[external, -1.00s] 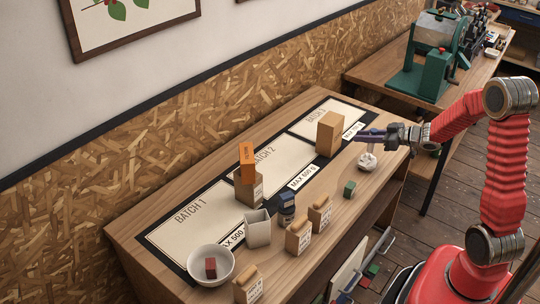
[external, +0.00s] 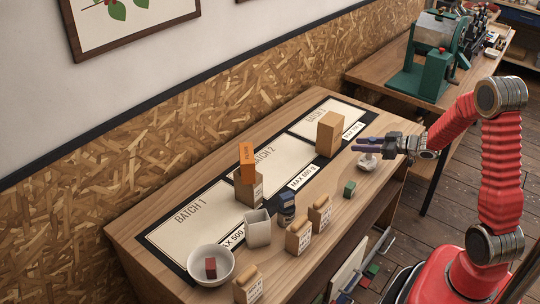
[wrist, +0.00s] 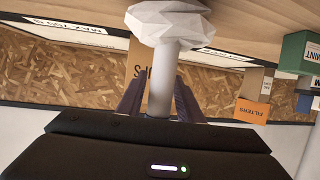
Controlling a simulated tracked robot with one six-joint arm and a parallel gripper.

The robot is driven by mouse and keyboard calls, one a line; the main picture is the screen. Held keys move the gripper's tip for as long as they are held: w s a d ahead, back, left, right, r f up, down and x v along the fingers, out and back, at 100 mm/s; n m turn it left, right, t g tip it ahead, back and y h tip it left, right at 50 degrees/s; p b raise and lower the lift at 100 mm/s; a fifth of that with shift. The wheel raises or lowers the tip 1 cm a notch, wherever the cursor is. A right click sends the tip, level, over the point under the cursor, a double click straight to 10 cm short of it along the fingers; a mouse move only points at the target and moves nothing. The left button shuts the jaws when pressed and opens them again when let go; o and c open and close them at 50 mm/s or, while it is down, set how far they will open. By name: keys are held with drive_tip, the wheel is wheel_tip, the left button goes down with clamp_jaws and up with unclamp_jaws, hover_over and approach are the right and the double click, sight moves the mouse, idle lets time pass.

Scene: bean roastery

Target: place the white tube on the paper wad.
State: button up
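The white tube (wrist: 161,85) stands upright on the white crumpled paper wad (wrist: 170,24), its end against the wad in the wrist view, which shows the table at the top. The wad (external: 367,163) sits on the table near its right end in the external view, where the tube is mostly hidden. My gripper (external: 362,144) is at the tube, its purple fingers spread. In the wrist view the fingers (wrist: 160,95) lie on either side of the tube, apparently with small gaps. The tube's upper end is hidden by my gripper's body.
A cardboard box (external: 330,134) stands just left of my fingers. A green block (external: 349,189) lies in front of the wad. Further left are small bags (external: 319,214), a grey cup (external: 257,229) and a white bowl (external: 194,272).

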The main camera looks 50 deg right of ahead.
drive_tip(key=shift+o, duration=0.5)
drive_tip(key=shift+r, duration=0.15)
drive_tip(key=v, duration=1.2)
drive_tip(key=w+a+r+m+g+h, duration=0.1)
drive_tip(key=a+r+m+g+h, duration=0.2)
drive_tip(key=r+h, duration=0.5)
drive_tip(key=s+a+g+y, duration=0.2)
drive_tip(key=s+a+y, duration=0.1)
drive_tip(key=s+a, duration=0.5)
drive_tip(key=s+a+n+g+y, duration=0.1)
drive_tip(key=s+a+g+y, duration=0.2)
drive_tip(key=s+a, duration=0.6)
drive_tip(key=a, duration=0.6)
drive_tip(key=shift+r, duration=0.15)
